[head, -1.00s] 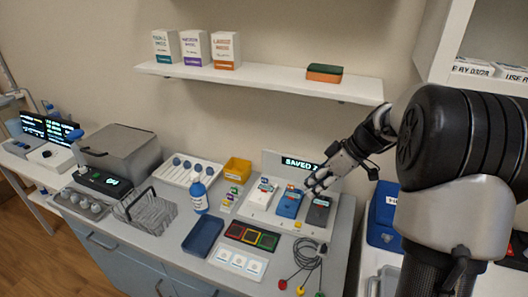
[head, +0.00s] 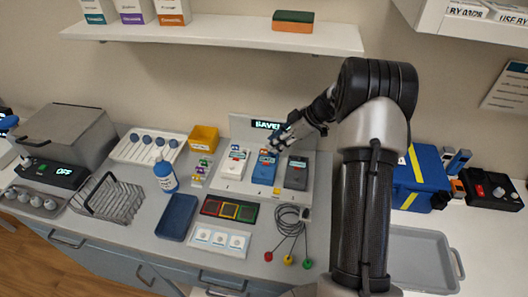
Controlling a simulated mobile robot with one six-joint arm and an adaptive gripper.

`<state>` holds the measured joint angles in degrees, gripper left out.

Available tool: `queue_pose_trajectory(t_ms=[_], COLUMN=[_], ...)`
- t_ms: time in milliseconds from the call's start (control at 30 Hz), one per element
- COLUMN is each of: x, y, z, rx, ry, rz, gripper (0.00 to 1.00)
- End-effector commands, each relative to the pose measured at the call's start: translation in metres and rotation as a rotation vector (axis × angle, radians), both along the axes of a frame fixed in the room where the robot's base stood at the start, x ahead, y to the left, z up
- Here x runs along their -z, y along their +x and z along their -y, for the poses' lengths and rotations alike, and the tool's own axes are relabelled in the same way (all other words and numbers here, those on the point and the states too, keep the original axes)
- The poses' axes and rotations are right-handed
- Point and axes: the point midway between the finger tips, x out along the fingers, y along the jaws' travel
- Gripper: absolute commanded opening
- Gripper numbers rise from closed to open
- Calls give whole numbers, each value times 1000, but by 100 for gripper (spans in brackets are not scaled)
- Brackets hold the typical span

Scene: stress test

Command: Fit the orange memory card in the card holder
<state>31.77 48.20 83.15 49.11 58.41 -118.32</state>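My gripper (head: 273,147) is at the upper end of the blue handheld device (head: 264,170), which stands between a white device (head: 234,164) and a dark grey one (head: 297,173) on a white stand (head: 229,185). Its fingers are small and partly overlap the device, so I cannot tell whether they are open or hold anything. A small strip with several coloured pieces (head: 200,171), possibly the card holder, lies left of the stand. I cannot make out the orange memory card for certain; a small orange-red patch shows at the top of the blue device, beside the fingers.
A yellow bin (head: 203,139), blue bottle (head: 165,177), blue tray (head: 177,217) and coloured frames (head: 229,209) crowd the left and front. A cable with coloured plugs (head: 288,235) lies in front. A shelf (head: 210,36) hangs above. A grey tray (head: 424,261) is at right.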

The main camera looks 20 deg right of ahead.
Motion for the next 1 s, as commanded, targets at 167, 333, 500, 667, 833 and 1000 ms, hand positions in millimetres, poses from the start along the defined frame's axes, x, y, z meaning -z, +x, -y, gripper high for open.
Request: queue_pose_trajectory(t_ms=[167, 333, 500, 667, 833, 1000], x=[21, 28, 29, 28, 28, 28], y=[7, 12, 13, 13, 13, 13], z=[-11, -18, -20, -20, -20, -20], rx=[-2, -1, 0, 0, 0, 0], ry=[-1, 0, 0, 0, 0, 0], rz=[1, 1, 0, 0, 0, 0], gripper=[23, 23, 23, 23, 21, 15])
